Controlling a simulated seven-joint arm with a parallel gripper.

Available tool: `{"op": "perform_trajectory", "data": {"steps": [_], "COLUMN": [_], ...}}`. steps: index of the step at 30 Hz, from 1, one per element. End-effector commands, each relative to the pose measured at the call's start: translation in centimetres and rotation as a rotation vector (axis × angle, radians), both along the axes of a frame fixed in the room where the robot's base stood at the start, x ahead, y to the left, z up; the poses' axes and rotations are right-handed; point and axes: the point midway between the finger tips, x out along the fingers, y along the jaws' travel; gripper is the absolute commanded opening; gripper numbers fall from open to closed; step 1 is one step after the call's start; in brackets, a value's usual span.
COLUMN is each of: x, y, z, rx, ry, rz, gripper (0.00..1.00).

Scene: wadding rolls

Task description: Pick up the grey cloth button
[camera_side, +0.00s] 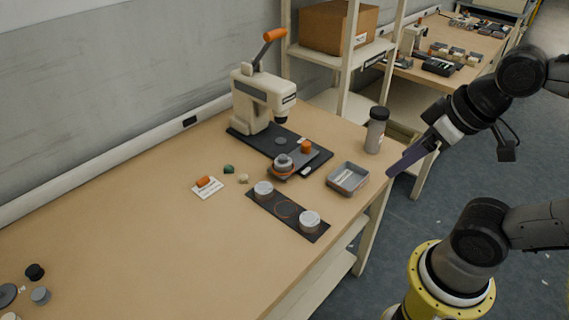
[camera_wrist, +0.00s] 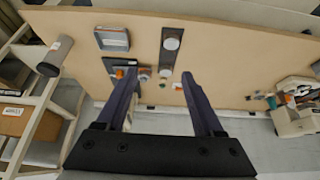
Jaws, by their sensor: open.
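My gripper (camera_side: 391,172) is open, its purple fingers past the table's right edge in the side view, apart from everything on the table. Both fingers show in the wrist view (camera_wrist: 161,77) with nothing held between them. Several grey round pieces could be the cloth button; I cannot tell which. One grey piece (camera_side: 284,160) sits on the orange-and-grey holder in front of the press. A flat grey disc (camera_side: 280,141) lies on the press's dark base. A small grey piece (camera_side: 41,295) lies at the lower left.
A cream press (camera_side: 262,97) with an orange handle stands at the back. The middle left of the table (camera_side: 130,245) is clear.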

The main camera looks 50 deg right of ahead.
Motion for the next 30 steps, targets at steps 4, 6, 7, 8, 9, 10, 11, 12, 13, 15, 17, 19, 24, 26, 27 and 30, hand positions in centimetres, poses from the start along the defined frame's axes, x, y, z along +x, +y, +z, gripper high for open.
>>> {"op": "perform_trajectory", "data": {"steps": [4, 6, 7, 8, 9, 10, 11, 12, 13, 15, 17, 19, 24, 26, 27, 30], "x": [0.0, 0.0, 0.0, 0.0, 0.0, 0.0, 0.0, 0.0, 0.0, 0.0, 0.0, 0.0, -0.1, -0.2, -0.1, 0.8], "y": [0.0, 0.0, 0.0, 0.0, 0.0, 0.0, 0.0, 0.0, 0.0, 0.0, 0.0, 0.0, 0.0, 0.0, 0.0, 0.0], "z": [0.0, 0.0, 0.0, 0.0, 0.0, 0.0, 0.0, 0.0, 0.0, 0.0, 0.0, 0.0, 0.0, 0.0, 0.5, 2.6], "rx": [0.000, -0.001, -0.001, -0.001, -0.001, -0.001, -0.001, -0.001, -0.001, -0.001, -0.001, -0.001, 0.029, 0.057, 0.081, 0.153], "ry": [0.000, 0.000, 0.000, 0.000, 0.000, 0.000, 0.000, 0.000, 0.000, 0.000, 0.000, 0.000, 0.006, 0.014, 0.010, -0.012], "rz": [0.001, 0.002, 0.002, 0.002, 0.002, 0.002, 0.002, 0.002, 0.002, 0.002, 0.002, 0.002, -0.054, -0.109, -0.153, -0.282], "gripper": [0.69, 0.69, 0.69, 0.69, 0.69, 0.69, 0.69, 0.69, 0.71, 0.71, 0.71, 0.71, 0.71, 0.71, 0.71, 0.71]}}
